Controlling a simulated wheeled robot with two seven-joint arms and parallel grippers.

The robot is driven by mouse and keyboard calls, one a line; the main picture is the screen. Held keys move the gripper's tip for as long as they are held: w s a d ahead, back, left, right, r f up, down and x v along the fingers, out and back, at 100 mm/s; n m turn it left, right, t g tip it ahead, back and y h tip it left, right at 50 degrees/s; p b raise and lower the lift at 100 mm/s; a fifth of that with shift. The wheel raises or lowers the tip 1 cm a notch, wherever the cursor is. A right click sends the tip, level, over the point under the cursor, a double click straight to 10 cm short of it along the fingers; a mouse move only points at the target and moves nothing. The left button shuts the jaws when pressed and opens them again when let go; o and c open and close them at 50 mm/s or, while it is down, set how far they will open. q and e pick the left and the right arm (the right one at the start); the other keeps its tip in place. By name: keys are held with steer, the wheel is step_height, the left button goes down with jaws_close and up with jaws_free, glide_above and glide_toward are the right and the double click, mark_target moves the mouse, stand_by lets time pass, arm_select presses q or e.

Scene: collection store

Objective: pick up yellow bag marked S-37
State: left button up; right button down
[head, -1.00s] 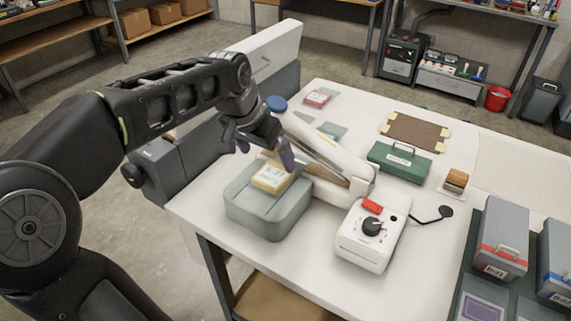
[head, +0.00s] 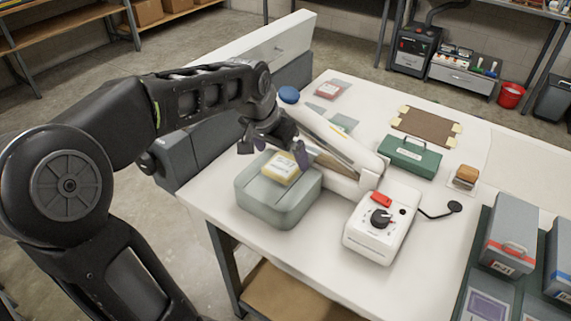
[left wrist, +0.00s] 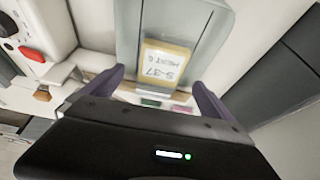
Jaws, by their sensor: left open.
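The yellow bag (head: 281,168) with a white label lies on top of a grey-green box (head: 272,213) at the near left of the white table. In the left wrist view the bag (left wrist: 164,64) shows the mark S-37, upside down. My left gripper (head: 273,149) is above and just behind the bag. Its two fingers are spread, with nothing between them. In the left wrist view the bag appears beyond the gap between the fingertips (left wrist: 158,82). My right gripper is in neither view.
A white sealing device (head: 374,235) with a long arm stands right of the box, close to my gripper. A green case (head: 411,158), a brown mat (head: 425,126) and a blue round object (head: 289,94) are farther back. Grey cases (head: 510,246) stand at the right.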

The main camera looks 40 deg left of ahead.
mark_target(285, 162)
arm_select(q)
steer(key=x, duration=0.3)
steer(key=shift+w+f+p, duration=0.15)
steer(key=shift+f+p, duration=0.15)
steer(key=shift+f, duration=0.15)
steer(key=shift+f, duration=0.15)
stand_by(0.4)
steer(key=c, duration=1.6)
steer(key=shift+c, duration=0.2)
